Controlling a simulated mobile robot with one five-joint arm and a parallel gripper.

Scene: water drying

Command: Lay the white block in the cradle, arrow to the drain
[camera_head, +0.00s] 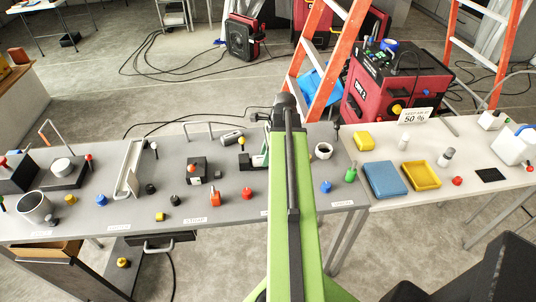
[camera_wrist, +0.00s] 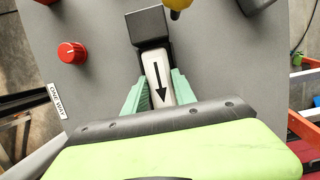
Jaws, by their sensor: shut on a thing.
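The white block (camera_wrist: 158,84) with a black arrow shows in the wrist view, between the green fingers of my gripper (camera_wrist: 160,92). My gripper is shut on it. The arrow points down in the picture, toward my gripper's body. The block's upper end meets or lies under a dark grey block-shaped piece (camera_wrist: 148,24); I cannot tell whether they touch. In the head view my gripper (camera_head: 262,160) is over the grey table and mostly hidden by my arm, and I cannot make out the white block. I cannot identify the cradle or the drain with certainty.
A red knob (camera_wrist: 72,52) stands left of the block, near a "ONE WAY" label (camera_wrist: 57,100). A yellow knob (camera_wrist: 180,5) is just beyond the fingers. The grey table (camera_head: 100,175) holds several knobs and fixtures. A blue tray (camera_head: 385,180) lies on the white table at right.

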